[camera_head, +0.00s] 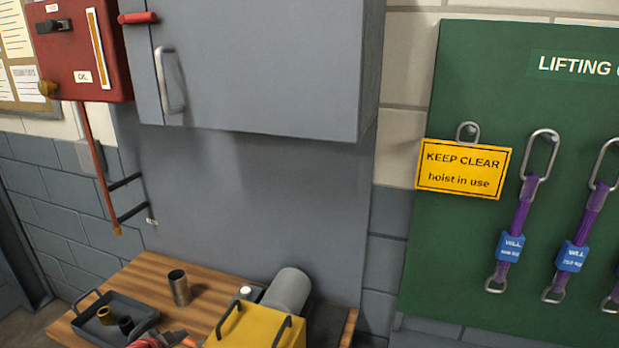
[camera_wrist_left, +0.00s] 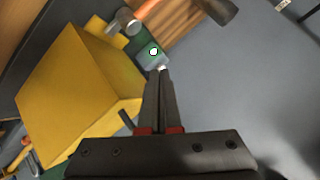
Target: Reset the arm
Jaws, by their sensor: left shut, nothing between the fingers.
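My left gripper (camera_wrist_left: 160,72) shows clearly in the left wrist view, its two dark fingers together with nothing between them. Its tips lie in front of a small green and grey part with a white round button (camera_wrist_left: 153,51); I cannot tell whether they touch it. A yellow casing (camera_wrist_left: 75,85) is to the left of the fingers in that view. The casing (camera_head: 255,330) also stands at the bottom of the head view, cut off by the frame. I cannot clearly make out the left fingers in the head view. My right gripper is not in view.
On the wooden table (camera_head: 215,287) are a metal cup (camera_head: 179,288) and a dark tray (camera_head: 88,325) holding small rings. A grey cabinet (camera_head: 265,60) overhangs the table. A green lifting board (camera_head: 465,245) with slings hangs at right. A red box (camera_head: 75,55) is at upper left.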

